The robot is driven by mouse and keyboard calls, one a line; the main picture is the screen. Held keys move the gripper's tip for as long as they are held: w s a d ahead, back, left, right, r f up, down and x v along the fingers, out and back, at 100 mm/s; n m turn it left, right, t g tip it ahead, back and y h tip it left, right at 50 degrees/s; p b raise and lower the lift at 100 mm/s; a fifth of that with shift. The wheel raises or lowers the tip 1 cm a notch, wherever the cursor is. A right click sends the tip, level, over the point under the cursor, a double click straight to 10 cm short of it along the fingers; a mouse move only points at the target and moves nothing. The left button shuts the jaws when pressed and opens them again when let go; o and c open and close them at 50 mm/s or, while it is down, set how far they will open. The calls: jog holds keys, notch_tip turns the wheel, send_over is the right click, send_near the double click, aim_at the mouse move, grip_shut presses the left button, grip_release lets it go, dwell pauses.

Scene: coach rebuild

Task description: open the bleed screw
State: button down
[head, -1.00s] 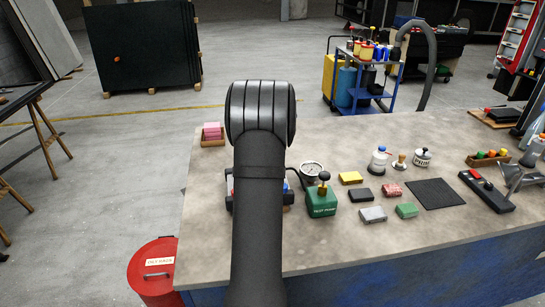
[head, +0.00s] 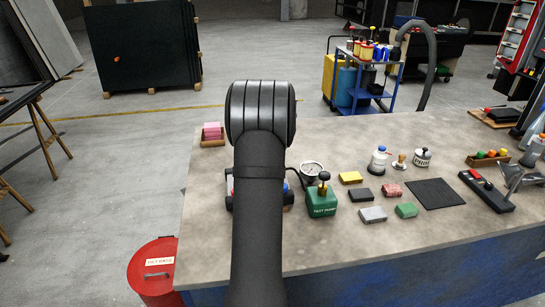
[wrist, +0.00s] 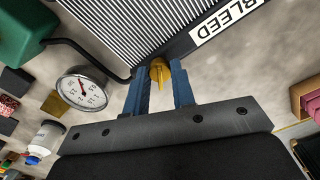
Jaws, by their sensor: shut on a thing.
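The bleed screw (wrist: 158,72) is a yellow-brass winged piece at the edge of a finned radiator (wrist: 135,32), beside a white label (wrist: 228,18) reading BLEED in the wrist view. My gripper (wrist: 160,80) has its blue fingers on either side of the screw and is shut on it. In the head view my own arm hides the gripper, the screw and most of the radiator. A pressure gauge (wrist: 82,88) on a black hose stands beside the radiator and also shows in the head view (head: 311,169).
A green test pump (head: 322,200) stands right of my arm. Coloured blocks (head: 373,214), a black mat (head: 435,194) and bottles (head: 379,160) lie farther right on the bench (head: 300,250). Pink blocks (head: 212,132) sit at the back left. The bench front is clear.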

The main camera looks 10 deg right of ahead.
jog(key=n, duration=0.6)
jog(key=shift+n, duration=0.4)
dwell(0.3)
jog(key=c, duration=1.2)
grip_release()
jog(key=shift+r, duration=0.1)
notch_tip(320, 180, up, 17)
jog(key=shift+r, duration=0.15)
notch_tip(320, 180, down, 18)
jog(key=shift+r, duration=0.2)
